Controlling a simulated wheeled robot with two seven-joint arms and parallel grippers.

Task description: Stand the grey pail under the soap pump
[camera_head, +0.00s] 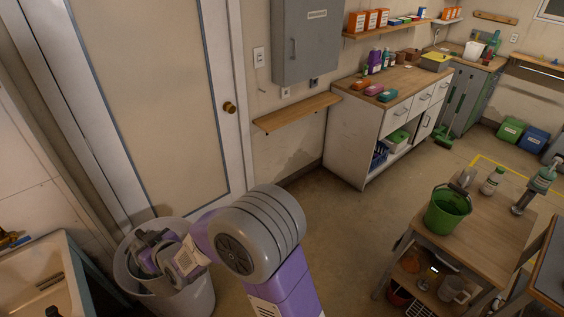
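A round grey container (182,301), which may be the grey pail, stands upright at the lower left beside the sink. My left gripper (158,256) appears over or inside its mouth. Its fingers are small and overlapped by clutter-like shapes, so I cannot tell whether it is open, shut or touching the rim. My purple arm with its large grey joint crosses the lower middle. My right gripper is not in view.
A pale sink (62,268) is at the lower left. A green bucket (447,208) and a white bottle (492,180) stand on the wooden table (488,235). A white cabinet (350,140) stands at the back wall. Floor between cabinet and table is clear.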

